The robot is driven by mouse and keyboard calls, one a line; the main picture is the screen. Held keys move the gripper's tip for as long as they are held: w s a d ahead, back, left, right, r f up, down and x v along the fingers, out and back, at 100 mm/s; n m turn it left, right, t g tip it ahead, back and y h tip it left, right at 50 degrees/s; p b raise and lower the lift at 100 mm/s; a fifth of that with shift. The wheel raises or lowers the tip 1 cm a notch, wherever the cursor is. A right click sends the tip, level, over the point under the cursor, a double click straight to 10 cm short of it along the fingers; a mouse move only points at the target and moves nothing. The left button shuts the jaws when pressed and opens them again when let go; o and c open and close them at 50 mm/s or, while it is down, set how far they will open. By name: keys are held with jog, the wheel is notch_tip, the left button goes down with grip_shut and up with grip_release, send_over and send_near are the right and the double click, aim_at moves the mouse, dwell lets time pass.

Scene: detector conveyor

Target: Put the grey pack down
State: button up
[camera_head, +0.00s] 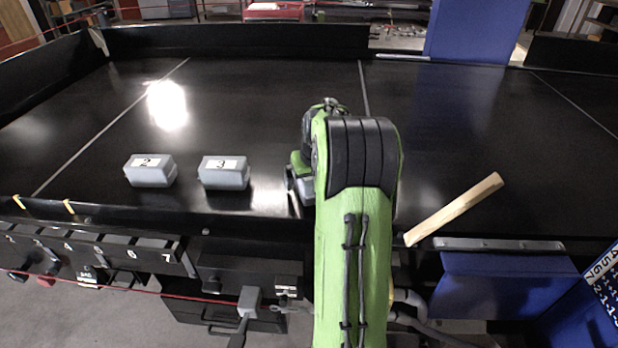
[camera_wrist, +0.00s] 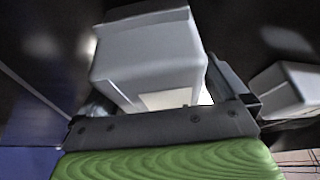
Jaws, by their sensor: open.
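A grey pack (camera_wrist: 150,60) fills the middle of the wrist view, between the two fingers of my gripper (camera_wrist: 163,92). The fingers are open on either side of it. A white label shows on its near side, its marking not readable. In the head view my gripper (camera_head: 297,176) is low over the black conveyor, right of the pack labelled 3, and my arm hides most of it and the pack there. Whether the pack's underside rests on the belt is hard to see.
Grey packs labelled 2 (camera_head: 150,171) and 3 (camera_head: 224,173) stand on the black conveyor (camera_head: 250,100) to the left. Another grey pack (camera_wrist: 290,90) is close by at the right of the wrist view. A wooden bar (camera_head: 455,209) lies at the front edge, right of my arm. The belt behind is clear.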

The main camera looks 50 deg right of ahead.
jog(key=v, duration=1.2)
jog(key=shift+s+r, duration=0.1)
jog(key=shift+r, duration=0.05)
jog(key=s+a+r+n+t, duration=0.1)
jog(key=s+a+n, duration=0.1)
jog(key=a, duration=0.8)
jog(key=s+a+r+n, duration=0.1)
jog(key=s+a+r, duration=0.1)
jog(key=a, duration=0.8)
jog(key=s+a+f+n+y, duration=0.25)
jog(key=s+a+f, duration=0.25)
jog(key=s+a, duration=0.65)
notch_tip(320, 180, down, 6)
jog(key=s+d+b, duration=0.1)
jog(key=b, duration=0.4)
jog(key=shift+d+t+b, duration=0.15)
jog(key=shift+t+b, duration=0.25)
